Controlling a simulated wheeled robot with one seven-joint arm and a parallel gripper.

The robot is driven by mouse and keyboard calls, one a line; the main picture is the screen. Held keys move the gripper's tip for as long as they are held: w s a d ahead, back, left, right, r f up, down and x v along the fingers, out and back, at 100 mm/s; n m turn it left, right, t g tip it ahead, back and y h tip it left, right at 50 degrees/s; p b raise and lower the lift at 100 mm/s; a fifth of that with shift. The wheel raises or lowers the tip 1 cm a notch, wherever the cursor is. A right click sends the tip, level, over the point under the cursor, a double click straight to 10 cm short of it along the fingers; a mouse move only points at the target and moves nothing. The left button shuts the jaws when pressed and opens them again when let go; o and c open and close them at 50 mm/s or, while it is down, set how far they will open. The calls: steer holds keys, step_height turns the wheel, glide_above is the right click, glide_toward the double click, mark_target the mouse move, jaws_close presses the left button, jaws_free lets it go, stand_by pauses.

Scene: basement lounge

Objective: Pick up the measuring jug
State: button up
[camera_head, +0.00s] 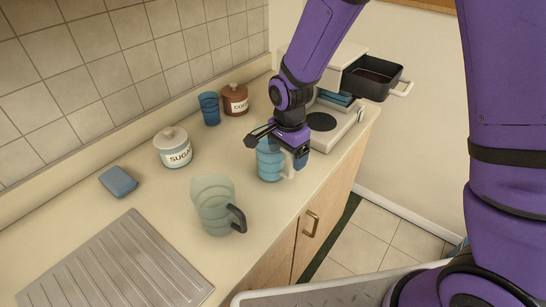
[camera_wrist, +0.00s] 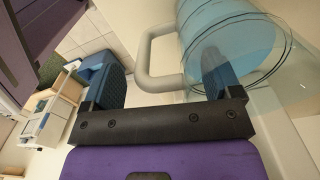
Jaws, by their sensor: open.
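Two jug-like vessels stand on the counter, and I cannot tell for sure which is the measuring jug. One is a blue ribbed jug (camera_head: 268,163) with a pale handle. The other is a pale green see-through jug (camera_head: 212,203) with a dark handle, nearer and to the left. My gripper (camera_head: 280,147) is open over the blue jug. In the wrist view, the blue jug (camera_wrist: 222,42) is at the upper right and its pale handle (camera_wrist: 146,60) shows between my fingers. The right finger overlaps the jug's rim; whether it touches is unclear.
A sugar canister (camera_head: 174,151), a blue cup (camera_head: 209,108), a brown canister (camera_head: 235,100) and a blue sponge (camera_head: 118,182) stand toward the wall. A ridged drainer (camera_head: 115,268) lies at front left.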

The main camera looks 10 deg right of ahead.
steer(key=shift+f, duration=0.65)
steer(key=c, duration=1.5)
steer(key=shift+r, duration=0.15)
step_height(320, 180, up, 10)
steer(key=shift+f, duration=0.1)
steer(key=o, duration=0.7)
steer(key=c, duration=0.8)
jaws_close()
